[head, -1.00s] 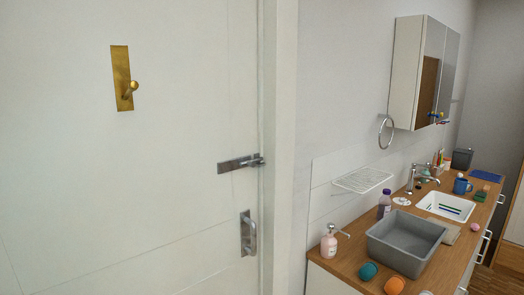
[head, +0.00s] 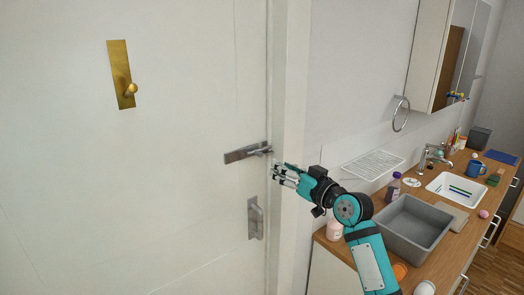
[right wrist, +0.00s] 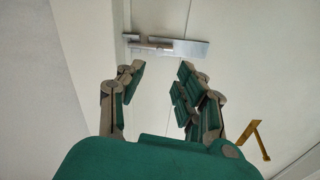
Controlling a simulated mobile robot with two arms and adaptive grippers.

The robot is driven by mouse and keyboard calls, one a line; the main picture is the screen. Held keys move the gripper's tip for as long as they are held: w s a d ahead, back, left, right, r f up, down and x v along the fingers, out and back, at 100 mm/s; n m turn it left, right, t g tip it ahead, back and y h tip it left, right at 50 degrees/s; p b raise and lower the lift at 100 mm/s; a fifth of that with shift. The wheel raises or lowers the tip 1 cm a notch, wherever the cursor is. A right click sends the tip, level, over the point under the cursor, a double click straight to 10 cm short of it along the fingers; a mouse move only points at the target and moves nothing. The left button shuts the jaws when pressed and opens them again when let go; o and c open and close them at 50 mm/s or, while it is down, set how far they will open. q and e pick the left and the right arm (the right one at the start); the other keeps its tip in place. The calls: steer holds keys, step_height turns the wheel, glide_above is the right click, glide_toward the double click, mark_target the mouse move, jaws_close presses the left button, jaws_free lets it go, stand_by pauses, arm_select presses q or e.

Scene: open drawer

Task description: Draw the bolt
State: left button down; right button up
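The bolt (head: 243,153) is a grey metal slide on a plate, mounted level on the white door (head: 190,190) at its right edge, with its tip close to the frame. It also shows in the right wrist view (right wrist: 185,47), across the top, beyond my fingertips. My right gripper (head: 280,173) is just below and right of the bolt in the head view, apart from it. In the right wrist view (right wrist: 160,75) its fingers are spread with nothing between them. My left gripper is not in view.
A grey pull handle (head: 255,217) sits on the door below the bolt, and a brass hook (head: 121,75) at upper left. The door frame (head: 292,100) stands right of the bolt. A counter (head: 335,245) with a grey basin (head: 408,222) lies at right.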

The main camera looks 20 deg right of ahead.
mark_target(262, 156)
steer(key=p+x, duration=0.2)
steer(key=x, duration=0.7)
steer(key=shift+w, duration=0.1)
steer(key=shift+w+a+f+p, duration=0.15)
steer(key=shift+w+p, duration=0.15)
steer(key=shift+w, duration=0.15)
jaws_close()
